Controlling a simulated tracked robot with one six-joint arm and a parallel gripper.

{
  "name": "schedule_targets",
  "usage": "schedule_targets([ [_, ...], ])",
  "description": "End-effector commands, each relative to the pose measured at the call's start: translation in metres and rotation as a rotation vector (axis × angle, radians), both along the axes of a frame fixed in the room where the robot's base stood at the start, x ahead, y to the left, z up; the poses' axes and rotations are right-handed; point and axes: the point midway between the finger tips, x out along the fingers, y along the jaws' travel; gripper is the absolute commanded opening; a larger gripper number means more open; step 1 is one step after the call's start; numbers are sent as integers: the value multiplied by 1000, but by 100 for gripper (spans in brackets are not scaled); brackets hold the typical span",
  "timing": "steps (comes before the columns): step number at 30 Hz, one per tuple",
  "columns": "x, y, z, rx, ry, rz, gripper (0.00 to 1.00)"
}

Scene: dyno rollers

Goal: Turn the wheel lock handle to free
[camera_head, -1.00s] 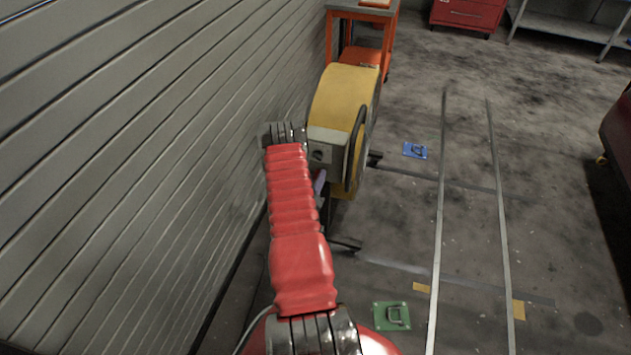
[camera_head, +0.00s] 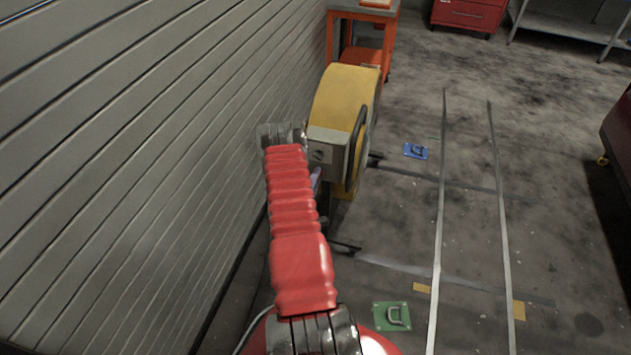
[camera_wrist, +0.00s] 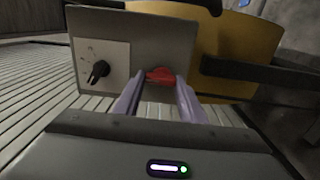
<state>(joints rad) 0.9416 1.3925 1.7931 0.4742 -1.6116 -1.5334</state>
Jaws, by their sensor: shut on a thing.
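The wheel lock handle (camera_wrist: 160,75) is a small red piece on the front of a grey box, seen in the wrist view. My gripper (camera_wrist: 161,84) has its two pale lavender fingers shut on it, one on each side. The grey box (camera_wrist: 120,30) also shows in the head view (camera_head: 327,142), fixed to the yellow wheel housing (camera_head: 343,95). In the head view my red arm hides the handle, and only a bit of a lavender finger shows beside the arm.
A black rim or bar (camera_head: 357,145) stands at the housing's right side. The slatted wall (camera_head: 150,150) is close on the left.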

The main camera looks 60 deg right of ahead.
Motion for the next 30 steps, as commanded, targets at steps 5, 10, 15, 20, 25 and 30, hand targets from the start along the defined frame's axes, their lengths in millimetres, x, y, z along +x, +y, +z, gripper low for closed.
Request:
schedule_targets([
  [5,3,0,-1,-2,28,6,14],
  [10,3,0,-1,-2,33,7,14],
  [15,3,1,-1,-1,33,8,14],
  [20,3,1,-1,-2,33,7,46],
  [25,2,1,-1,-2,32,5,55],
  [30,1,1,-1,-3,32,4,55],
])
